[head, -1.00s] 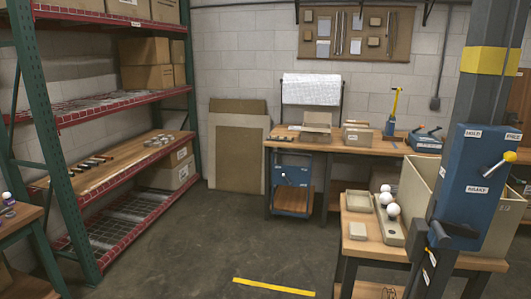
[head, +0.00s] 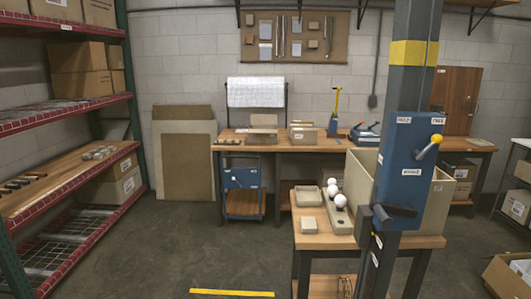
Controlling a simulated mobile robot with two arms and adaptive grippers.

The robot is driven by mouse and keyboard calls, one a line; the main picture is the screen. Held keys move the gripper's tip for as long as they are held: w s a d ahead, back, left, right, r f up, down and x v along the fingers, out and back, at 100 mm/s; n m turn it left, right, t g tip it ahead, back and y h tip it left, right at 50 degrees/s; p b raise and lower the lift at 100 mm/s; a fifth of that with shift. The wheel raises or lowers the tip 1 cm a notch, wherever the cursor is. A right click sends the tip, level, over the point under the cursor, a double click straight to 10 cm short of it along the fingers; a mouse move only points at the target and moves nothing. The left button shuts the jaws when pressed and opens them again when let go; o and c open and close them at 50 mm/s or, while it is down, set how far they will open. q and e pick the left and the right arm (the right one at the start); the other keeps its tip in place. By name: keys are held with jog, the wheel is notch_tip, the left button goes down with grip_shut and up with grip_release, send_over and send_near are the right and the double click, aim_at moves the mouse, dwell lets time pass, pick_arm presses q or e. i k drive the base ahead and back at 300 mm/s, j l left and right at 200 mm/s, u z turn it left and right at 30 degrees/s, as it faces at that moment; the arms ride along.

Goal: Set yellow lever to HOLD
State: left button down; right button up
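A lever with a yellow knob (head: 437,139) and a pale shaft sits on the right side of a blue box (head: 402,155). The box is fixed to a grey pillar (head: 416,25). The lever slants up to the right, its knob by the upper right label. White labels sit at the box's upper left, upper right and lower middle. Their text is too small to read surely. A second upright yellow lever (head: 337,98) stands on a small blue base on the back bench. Neither gripper is in view.
A wooden table (head: 310,240) with trays, white balls and a large beige bin (head: 361,163) stands around the pillar's foot. Red shelving (head: 70,178) is at left. A cardboard box (head: 508,280) lies at lower right. Floor at left centre, by a yellow strip (head: 232,293), is clear.

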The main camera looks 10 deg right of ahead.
aim_at(436, 138)
jog(key=z, duration=1.35)
